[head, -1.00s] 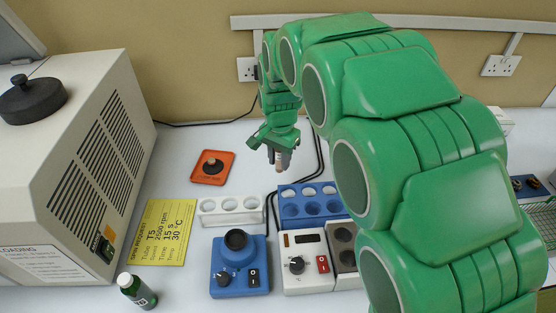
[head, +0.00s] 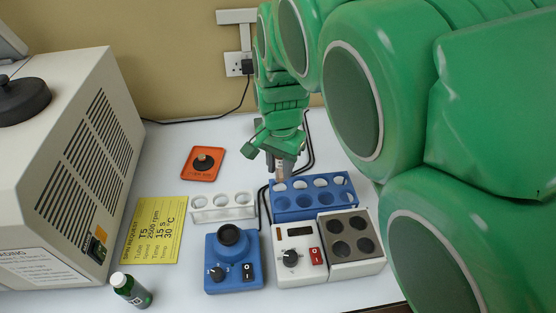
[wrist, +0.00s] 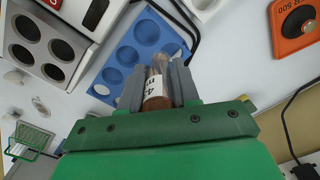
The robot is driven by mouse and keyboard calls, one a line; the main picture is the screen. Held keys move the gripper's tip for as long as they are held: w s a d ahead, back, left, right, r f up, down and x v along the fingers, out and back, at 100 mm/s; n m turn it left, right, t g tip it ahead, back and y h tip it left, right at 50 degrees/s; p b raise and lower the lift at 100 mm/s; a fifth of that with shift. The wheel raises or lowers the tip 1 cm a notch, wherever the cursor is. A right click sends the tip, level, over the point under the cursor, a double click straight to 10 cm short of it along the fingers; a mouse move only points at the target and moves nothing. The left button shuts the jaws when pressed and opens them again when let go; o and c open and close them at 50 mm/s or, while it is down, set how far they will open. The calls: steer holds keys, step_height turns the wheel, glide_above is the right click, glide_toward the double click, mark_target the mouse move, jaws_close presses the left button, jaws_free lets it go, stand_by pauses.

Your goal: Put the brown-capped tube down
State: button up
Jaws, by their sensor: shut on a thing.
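My gripper (head: 281,166) is shut on a clear tube (wrist: 157,84) with a white label; brown shows at its end near my gripper in the wrist view. The tube's far end points toward the blue rack (wrist: 104,89). In the head view the gripper hangs at the back left corner of the blue rack (head: 312,208), over or just behind its left end hole. I cannot tell whether the tube's tip is inside a hole. The rack's other visible holes look empty.
A white rack (head: 224,214) stands left of the blue one. In front are a blue mixer (head: 232,272) and a heater block (head: 352,269). An orange stand (head: 203,174) lies behind left. A green bottle (head: 131,291) stands at the front, beside a large centrifuge (head: 60,160).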

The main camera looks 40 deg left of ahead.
steer(key=shift+w+d+r, duration=0.1)
steer(key=shift+w+d, duration=0.1)
steer(key=shift+d, duration=0.2)
steer(key=w+d, duration=0.6)
steer(key=w, duration=0.2)
steer(key=shift+n, duration=0.3)
steer(key=w+a+f, duration=0.5)
steer(key=w+f, duration=0.1)
steer(key=w, duration=0.1)
steer(key=w+a+f, duration=0.2)
steer(key=w+a, duration=0.1)
steer(key=shift+w+a+f, duration=0.3)
steer(key=shift+w+f, duration=0.05)
steer(key=shift+f, duration=0.05)
steer(key=shift+w+a+f, duration=0.15)
steer(key=shift+w+f, duration=0.05)
steer(key=shift+f, duration=1.8)
steer(key=shift+f, duration=0.15)
steer(key=o, duration=1)
steer(key=shift+o, duration=0.2)
